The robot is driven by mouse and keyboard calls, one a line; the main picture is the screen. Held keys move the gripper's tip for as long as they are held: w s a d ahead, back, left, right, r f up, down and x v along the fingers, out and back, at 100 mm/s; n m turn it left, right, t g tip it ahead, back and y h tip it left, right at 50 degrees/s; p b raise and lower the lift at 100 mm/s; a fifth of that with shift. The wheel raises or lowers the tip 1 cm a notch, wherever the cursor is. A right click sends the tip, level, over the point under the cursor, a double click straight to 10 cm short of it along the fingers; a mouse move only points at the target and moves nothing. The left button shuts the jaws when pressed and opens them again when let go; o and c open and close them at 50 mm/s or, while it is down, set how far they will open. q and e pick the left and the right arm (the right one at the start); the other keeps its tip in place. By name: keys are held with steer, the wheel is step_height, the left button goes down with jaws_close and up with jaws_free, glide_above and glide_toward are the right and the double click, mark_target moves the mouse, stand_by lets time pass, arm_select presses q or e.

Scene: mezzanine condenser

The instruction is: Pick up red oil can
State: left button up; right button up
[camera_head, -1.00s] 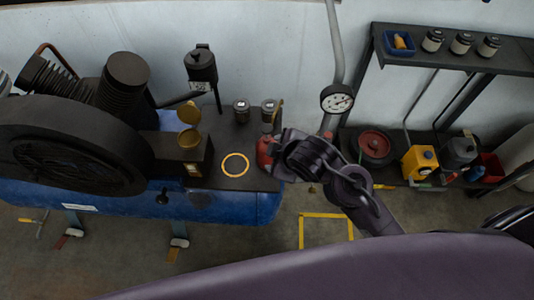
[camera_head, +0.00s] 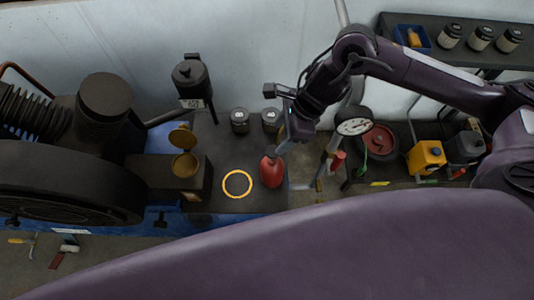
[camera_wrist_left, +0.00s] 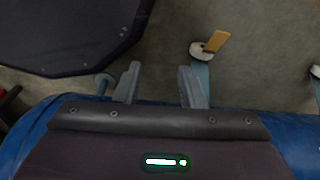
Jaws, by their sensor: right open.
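The red oil can (camera_head: 271,171) stands at the right end of the dark platform (camera_head: 215,200), just right of a yellow ring in the head view. My right gripper (camera_head: 281,147) is open at the upper edge of the can. It covers part of the can's top, and I cannot tell whether the fingers touch it. My left gripper (camera_wrist_left: 159,75) shows in the left wrist view with its two fingers apart and nothing between them. The can does not show in that view.
Two dark jars (camera_head: 240,121) stand behind the can. A brass lidded cup (camera_head: 185,163) and the black compressor wheel (camera_head: 65,185) are to the left. A pressure gauge (camera_head: 353,126) and a yellow container (camera_head: 427,157) are to the right.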

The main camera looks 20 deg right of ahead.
mark_target(273, 151)
steer(key=s+f, duration=0.1)
steer(key=a+f+p, duration=0.1)
steer(key=f, duration=0.1)
steer(key=shift+s+a, duration=0.2)
steer(key=shift+s, duration=0.2)
steer(key=x, duration=0.1)
steer(key=p+x, duration=0.1)
steer(key=x, duration=0.1)
steer(key=shift+w+d, duration=0.15)
steer(key=shift+w, duration=0.05)
steer(key=shift+f, duration=0.4)
steer(key=c, duration=1.1)
jaws_close()
arm_select(q)
steer(key=shift+g, duration=0.3)
steer(key=s, duration=0.1)
steer(key=s+r, duration=0.1)
steer(key=s, duration=0.1)
steer(key=s+r, duration=0.1)
steer(key=s, duration=0.1)
steer(key=shift+a, duration=0.1)
arm_select(e)
steer(key=shift+w, duration=0.1)
